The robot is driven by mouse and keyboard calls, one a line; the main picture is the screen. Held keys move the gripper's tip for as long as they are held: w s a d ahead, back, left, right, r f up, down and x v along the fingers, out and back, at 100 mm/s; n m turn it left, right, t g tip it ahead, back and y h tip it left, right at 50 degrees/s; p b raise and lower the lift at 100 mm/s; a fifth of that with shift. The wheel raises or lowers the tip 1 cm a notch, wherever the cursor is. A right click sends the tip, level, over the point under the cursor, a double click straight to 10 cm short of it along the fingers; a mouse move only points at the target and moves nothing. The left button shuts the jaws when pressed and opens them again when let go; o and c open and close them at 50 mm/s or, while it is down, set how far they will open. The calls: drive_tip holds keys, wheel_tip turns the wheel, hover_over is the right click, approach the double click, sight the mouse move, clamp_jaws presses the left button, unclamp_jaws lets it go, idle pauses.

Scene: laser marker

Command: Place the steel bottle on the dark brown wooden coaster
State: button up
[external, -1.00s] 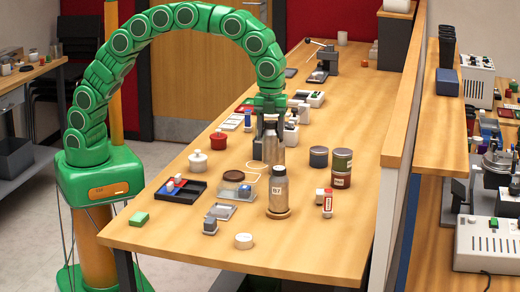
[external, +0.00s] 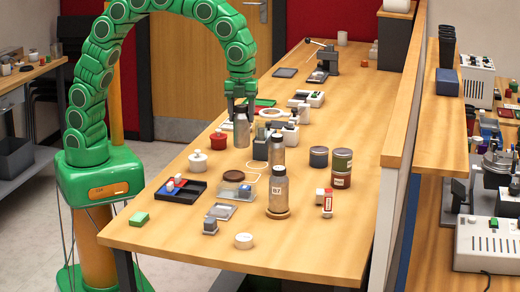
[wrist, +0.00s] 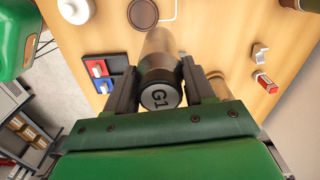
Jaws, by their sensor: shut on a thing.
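My gripper (external: 241,92) is shut on a metallic grey bottle (external: 241,132) and holds it upright by its top. In the wrist view the bottle (wrist: 160,48) sits between the fingers, its dark cap marked G1. The height of its base above the table is hard to tell. The dark brown wooden coaster (external: 233,176) lies empty in front of the bottle and slightly left. It also shows at the top of the wrist view (wrist: 143,13).
Another grey bottle (external: 277,152) and a bottle labelled B7 (external: 278,187) on a light wooden coaster (external: 278,213) stand right of the dark coaster. A black tray (external: 181,190) lies left, a clear case (external: 245,191) beside it. A white jar (external: 198,163) and red pot (external: 218,140) stand nearby.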

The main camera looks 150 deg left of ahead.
drive_tip(key=s+f+n, duration=0.3)
drive_tip(key=s+f, duration=0.1)
drive_tip(key=f, duration=0.6)
drive_tip(key=shift+s+d+f, duration=0.3)
drive_tip(key=shift+d+f, duration=0.05)
drive_tip(key=shift+f, duration=0.05)
drive_tip(key=shift+f, duration=0.15)
drive_tip(key=o, duration=1.1)
wheel_tip(320, 180, up, 12)
drive_tip(key=shift+r, duration=0.15)
